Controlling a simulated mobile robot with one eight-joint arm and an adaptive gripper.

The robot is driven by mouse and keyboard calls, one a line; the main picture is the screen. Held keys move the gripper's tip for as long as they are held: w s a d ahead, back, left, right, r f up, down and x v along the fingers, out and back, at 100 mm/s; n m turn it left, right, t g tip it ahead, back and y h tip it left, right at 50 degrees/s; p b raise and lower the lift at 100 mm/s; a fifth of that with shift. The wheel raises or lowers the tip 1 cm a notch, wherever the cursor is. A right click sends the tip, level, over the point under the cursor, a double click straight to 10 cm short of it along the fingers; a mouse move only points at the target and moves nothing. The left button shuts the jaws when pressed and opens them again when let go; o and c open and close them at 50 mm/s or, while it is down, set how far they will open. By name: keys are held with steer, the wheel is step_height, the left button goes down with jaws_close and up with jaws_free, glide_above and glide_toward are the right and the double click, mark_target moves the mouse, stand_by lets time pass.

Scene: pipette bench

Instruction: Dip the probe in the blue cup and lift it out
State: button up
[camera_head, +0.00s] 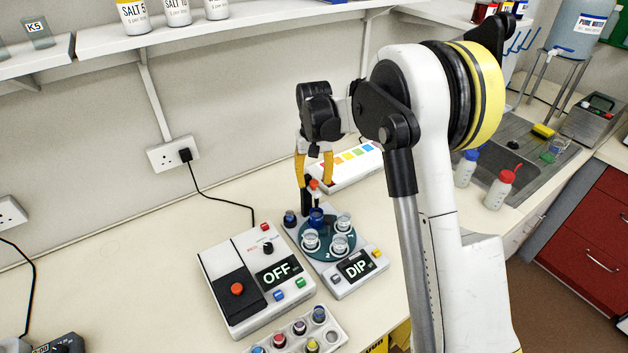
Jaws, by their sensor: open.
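My gripper (315,183), with yellow fingers and dark tips, is open above the dip device, fingers pointing down. An upright probe with an orange-red top (314,185) shows between and just below the fingertips. The blue cup (316,217) stands at the back of a dark round turntable (327,254), directly below the probe in the picture. I cannot tell whether the probe's lower end is in the cup or above it. Several clear cups (340,245) share the turntable.
A control box (222,268) with a display reading OFF stands to the left. A rack of coloured caps (299,328) is in front. A white box with coloured squares (345,163) lies behind. Bottles (501,188) and a sink (510,150) are to the right.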

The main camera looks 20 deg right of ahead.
step_height(320, 180, up, 12)
stand_by(0.4)
steer(key=shift+f, duration=0.1)
steer(key=shift+s, duration=0.1)
steer(key=s+t+b, duration=0.3)
steer(key=s+b, duration=0.4)
steer(key=s, duration=0.8)
steer(key=s+f+n+t+b, duration=0.1)
steer(key=s+f+t+b, duration=0.3)
steer(key=s+f, duration=0.7)
steer(key=s+b, duration=0.2)
steer(key=s, duration=0.2)
steer(key=shift+f, duration=0.2)
